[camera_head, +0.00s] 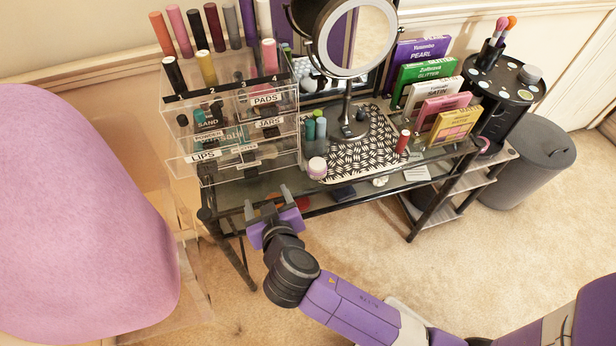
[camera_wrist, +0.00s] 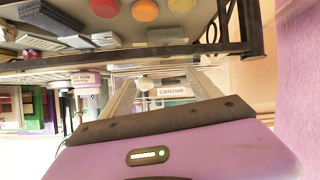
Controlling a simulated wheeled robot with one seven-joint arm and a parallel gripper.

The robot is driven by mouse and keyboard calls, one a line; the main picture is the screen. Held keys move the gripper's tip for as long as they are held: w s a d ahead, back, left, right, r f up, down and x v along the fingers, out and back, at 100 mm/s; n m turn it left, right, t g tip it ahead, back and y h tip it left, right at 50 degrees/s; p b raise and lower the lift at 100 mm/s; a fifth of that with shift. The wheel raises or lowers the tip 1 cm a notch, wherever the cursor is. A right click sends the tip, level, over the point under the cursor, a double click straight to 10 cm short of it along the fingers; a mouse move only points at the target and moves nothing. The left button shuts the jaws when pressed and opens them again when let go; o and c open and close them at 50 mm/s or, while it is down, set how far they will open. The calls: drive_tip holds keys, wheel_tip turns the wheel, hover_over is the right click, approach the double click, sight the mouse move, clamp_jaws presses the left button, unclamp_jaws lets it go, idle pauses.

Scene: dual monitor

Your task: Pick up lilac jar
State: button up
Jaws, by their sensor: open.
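The lilac jar (camera_head: 317,168) is a small round jar with a pale lid, standing on the vanity table near the front left part of the black-and-white patterned mat (camera_head: 350,163). In the wrist view, which looks upside down, the jar (camera_wrist: 87,79) shows a lilac band and a label, left of my fingers. My gripper (camera_head: 269,199) is open and empty, in front of the table's front edge. It is left of the jar in the head view and apart from it. In the wrist view its fingers (camera_wrist: 162,84) spread with nothing held between them.
A clear drawer organizer (camera_head: 235,130) stands left of the jar, with a labelled drawer sticking out. Green bottles (camera_head: 315,125) and a round mirror (camera_head: 348,110) are behind the jar; a red bottle (camera_head: 402,141) is to the right. A pink chair (camera_head: 80,200) is at left.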

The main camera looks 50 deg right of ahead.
sight(314, 171)
drive_tip(key=d+m+g+h, duration=0.1)
drive_tip(key=s+d+m+g+h, duration=0.1)
drive_tip(key=d+m, duration=0.1)
drive_tip(key=shift+d, duration=0.15)
drive_tip(key=s+d+m+g+h, duration=0.1)
drive_tip(key=d+m, duration=0.1)
drive_tip(key=s+d+r+m+g+h, duration=0.1)
drive_tip(key=d+m+g, duration=0.1)
drive_tip(key=s+d+m+g+h, duration=0.1)
drive_tip(key=d+m+h, duration=0.1)
drive_tip(key=m, duration=0.1)
drive_tip(key=shift+s+d+r+g, duration=0.2)
drive_tip(key=shift+s+d+g, duration=0.1)
drive_tip(key=shift+s+g, duration=0.1)
drive_tip(key=shift+w+p+x, duration=0.15)
drive_tip(key=shift+p+x, duration=0.2)
drive_tip(key=shift+x, duration=0.95)
drive_tip(key=shift+w+p+x, duration=0.15)
drive_tip(key=shift+p+x, duration=0.15)
drive_tip(key=shift+x, duration=1.05)
drive_tip(key=shift+a, duration=0.1)
drive_tip(key=c, duration=1.4)
drive_tip(key=shift+c, duration=0.2)
drive_tip(key=shift+r, duration=0.15)
